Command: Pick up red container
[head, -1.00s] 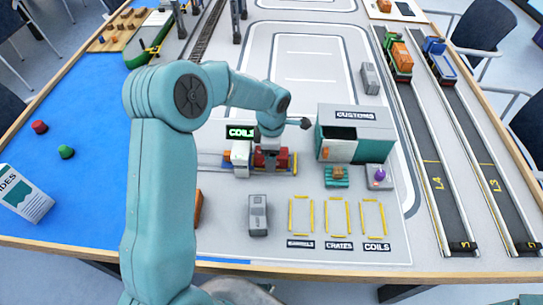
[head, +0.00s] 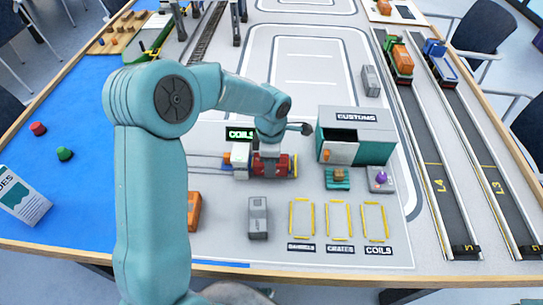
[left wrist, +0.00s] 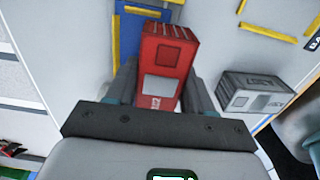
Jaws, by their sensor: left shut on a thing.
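The red container (left wrist: 160,75) stands between my left gripper's two fingers in the left wrist view, with grey labels on its visible faces. In the head view it shows as red parts (head: 282,166) on either side of my left gripper (head: 269,166), which is shut on it and hides its middle. A blue and yellow bed (left wrist: 130,35) lies behind the container in the wrist view. I cannot tell whether the container touches it. A white-cabbed vehicle (head: 240,156) is just to the left. My right gripper is not in view.
A grey container (head: 258,218) stands in front; it also shows in the wrist view (left wrist: 250,95). An orange container (head: 194,211) is by my arm. The customs building (head: 356,136) is to the right. Yellow-marked bays (head: 339,221) in front are empty.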

